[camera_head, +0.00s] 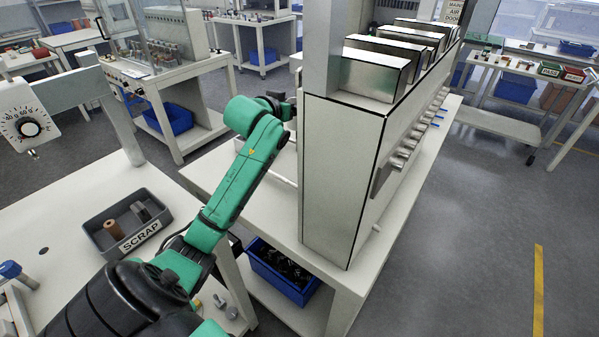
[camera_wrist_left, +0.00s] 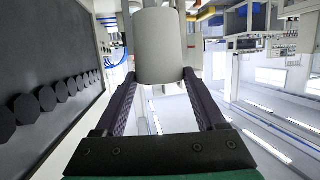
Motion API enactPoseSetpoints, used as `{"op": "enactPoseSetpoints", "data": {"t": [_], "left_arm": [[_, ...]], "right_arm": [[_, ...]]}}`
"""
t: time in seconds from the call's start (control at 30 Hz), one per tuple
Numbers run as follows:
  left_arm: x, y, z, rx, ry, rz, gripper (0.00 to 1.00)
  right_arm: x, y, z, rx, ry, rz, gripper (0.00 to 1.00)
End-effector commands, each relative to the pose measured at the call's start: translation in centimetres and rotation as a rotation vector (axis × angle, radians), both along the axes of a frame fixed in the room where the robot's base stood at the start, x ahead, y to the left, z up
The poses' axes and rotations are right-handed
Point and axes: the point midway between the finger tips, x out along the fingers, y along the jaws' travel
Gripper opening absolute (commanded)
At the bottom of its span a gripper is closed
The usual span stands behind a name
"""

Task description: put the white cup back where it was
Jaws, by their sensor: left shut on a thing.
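The white cup (camera_wrist_left: 160,48) is in the upper middle of the left wrist view, between the two black fingers of my left gripper (camera_wrist_left: 161,78). The fingers are shut on its sides. The cup's inside does not show. In the head view my green left arm reaches forward to the left side of the tall grey machine (camera_head: 343,180). The machine hides the fingers and the cup there. My right gripper is in neither view.
A white table (camera_head: 215,175) carries the machine. A dark panel with a row of black knobs (camera_wrist_left: 47,98) stands close on the left in the wrist view. A grey SCRAP tray (camera_head: 98,228) holds small parts. A blue bin (camera_head: 283,272) sits on the lower shelf.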

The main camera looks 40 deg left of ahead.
Motion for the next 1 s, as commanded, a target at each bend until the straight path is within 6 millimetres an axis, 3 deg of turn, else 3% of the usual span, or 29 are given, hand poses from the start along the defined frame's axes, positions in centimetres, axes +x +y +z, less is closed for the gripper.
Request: {"op": "enactPoseSetpoints", "data": {"t": [0.2, 0.4, 0.7, 1.0], "left_arm": [[-0.1, -0.1, -7.0, -0.004, 0.009, 0.001, 0.04], [-0.1, 0.0, -12.5, -0.002, 0.005, 0.0, 0.04], [-0.1, 0.0, -17.5, -0.001, 0.004, 0.001, 0.04], [-0.1, 0.0, -18.1, 0.001, 0.001, 0.0, 0.04]], "right_arm": [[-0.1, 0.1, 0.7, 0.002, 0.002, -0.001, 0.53], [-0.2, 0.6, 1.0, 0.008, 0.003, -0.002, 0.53], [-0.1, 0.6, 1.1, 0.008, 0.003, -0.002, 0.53], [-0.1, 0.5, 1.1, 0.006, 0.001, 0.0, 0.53]]}}
